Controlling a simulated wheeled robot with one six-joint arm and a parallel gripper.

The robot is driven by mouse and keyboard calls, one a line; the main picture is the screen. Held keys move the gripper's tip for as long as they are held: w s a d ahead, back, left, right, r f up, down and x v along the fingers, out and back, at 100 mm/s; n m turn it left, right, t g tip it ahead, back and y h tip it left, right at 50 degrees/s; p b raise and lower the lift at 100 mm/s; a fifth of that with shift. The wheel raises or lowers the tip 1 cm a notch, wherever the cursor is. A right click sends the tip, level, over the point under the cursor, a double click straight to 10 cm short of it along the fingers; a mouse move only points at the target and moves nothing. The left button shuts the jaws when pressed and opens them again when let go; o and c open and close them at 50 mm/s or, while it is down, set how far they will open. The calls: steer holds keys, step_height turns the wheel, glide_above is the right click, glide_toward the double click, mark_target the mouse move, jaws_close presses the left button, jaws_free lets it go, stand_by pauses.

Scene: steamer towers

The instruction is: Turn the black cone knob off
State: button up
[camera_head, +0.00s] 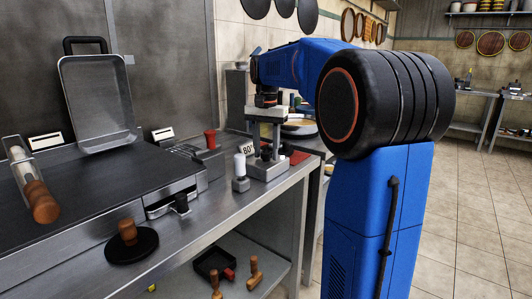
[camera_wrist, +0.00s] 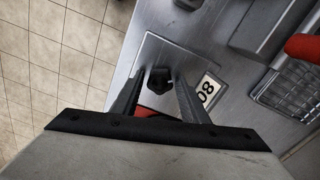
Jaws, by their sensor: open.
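The black cone knob (camera_wrist: 158,81) is on a grey metal box beside an "80" card (camera_wrist: 209,89). In the wrist view it shows between the two fingers of my gripper (camera_wrist: 157,90), which is open. In the head view my gripper (camera_head: 265,140) points down over the box (camera_head: 268,169), with a finger to each side of the dark knob (camera_head: 266,153). I cannot tell whether either finger touches the knob. The knob's marking is not readable.
A white-topped bottle-like item (camera_head: 240,172) stands close left of the box. A red-topped item (camera_head: 210,139) is further left. A griddle (camera_head: 90,190) and a round press with a wooden handle (camera_head: 130,241) fill the left counter. Tiled floor lies open on the right.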

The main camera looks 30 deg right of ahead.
jaws_close()
steer(key=n, duration=0.5)
steer(key=shift+n, duration=1)
